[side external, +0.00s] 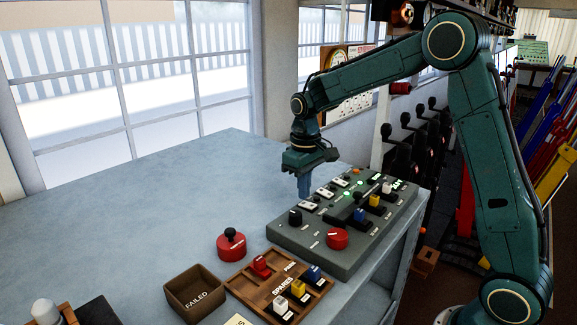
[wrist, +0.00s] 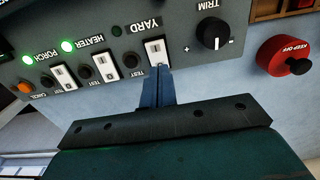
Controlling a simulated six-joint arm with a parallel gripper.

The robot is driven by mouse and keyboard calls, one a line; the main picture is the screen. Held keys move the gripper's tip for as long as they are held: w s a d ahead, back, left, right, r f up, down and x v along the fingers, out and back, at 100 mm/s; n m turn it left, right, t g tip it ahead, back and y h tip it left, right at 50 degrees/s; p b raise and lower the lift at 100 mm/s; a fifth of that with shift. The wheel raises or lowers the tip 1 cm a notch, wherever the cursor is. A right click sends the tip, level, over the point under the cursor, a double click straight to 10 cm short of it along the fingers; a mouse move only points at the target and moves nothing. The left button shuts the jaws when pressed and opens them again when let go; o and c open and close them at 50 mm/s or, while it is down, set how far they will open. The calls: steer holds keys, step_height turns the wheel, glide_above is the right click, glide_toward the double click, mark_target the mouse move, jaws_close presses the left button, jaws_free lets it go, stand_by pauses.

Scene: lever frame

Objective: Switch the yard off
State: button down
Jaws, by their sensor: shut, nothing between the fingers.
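The grey control panel (side external: 318,262) lies on the bench. In the wrist view its labels read upside down. The YARD switch (wrist: 154,48) is a white rocker, and the lamp by the YARD label (wrist: 116,30) is dark. My gripper (wrist: 160,72) is shut and empty, with its fingertips at the near edge of the YARD switch; I cannot tell whether they touch it. In the side view my gripper (side external: 304,194) points down at the panel's far edge. The HEATER lamp (wrist: 67,46) and PORCH lamp (wrist: 28,59) are lit green.
A black TEST button (wrist: 130,60) sits beside the YARD switch, and the HEATER switch (wrist: 107,67) lies beyond it. The TRIM knob (wrist: 213,36) is on the other side. A red KEEP OFF button (side external: 231,246), a FAILED box (side external: 178,300) and a SPARES tray (side external: 246,291) stand nearby.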

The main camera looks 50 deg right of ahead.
mark_target(306, 204)
steer(key=shift+r, duration=2.75)
steer(key=shift+r, duration=0.1)
steer(key=s+a+r+t, duration=0.2)
steer(key=s+r, duration=0.2)
steer(key=s, duration=0.3)
steer(key=s+a+r+t, duration=0.1)
steer(key=s+a+r, duration=0.15)
steer(key=s, duration=0.45)
steer(key=s+a+f+t, duration=0.1)
steer(key=s+f+t, duration=0.1)
steer(key=s, duration=1.1)
steer(key=shift+a+t, duration=0.3)
steer(key=shift+a, duration=0.1)
